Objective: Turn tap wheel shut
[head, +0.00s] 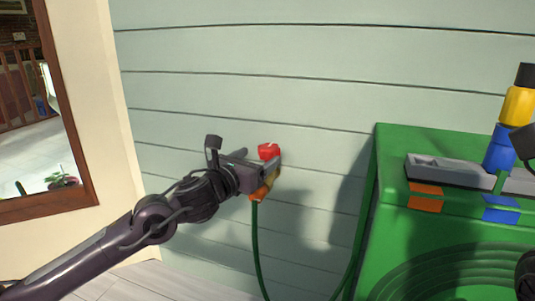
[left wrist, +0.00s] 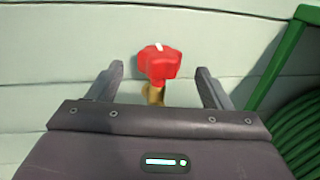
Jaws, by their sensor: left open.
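The red tap wheel (head: 268,151) sits on a brass-coloured tap (head: 265,189) on the pale green board wall. In the left wrist view the red wheel (left wrist: 159,63), with a white mark on top, shows between and just beyond the fingers, with part of the brass tap (left wrist: 153,93) below it. My left gripper (head: 262,162) is open at the tap; it also shows in the left wrist view (left wrist: 159,80), one finger on each side of the wheel with a gap on both sides. Part of the tap is hidden behind the gripper. My right gripper cannot be made out.
A green hose (head: 255,245) hangs from the tap. A green cabinet (head: 400,150) with a coiled hose stands at right, bearing a grey tray (head: 435,171) and a blue, yellow and black stack (head: 517,105). A wood-framed opening (head: 75,120) is at left. The wall between tap and cabinet is clear.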

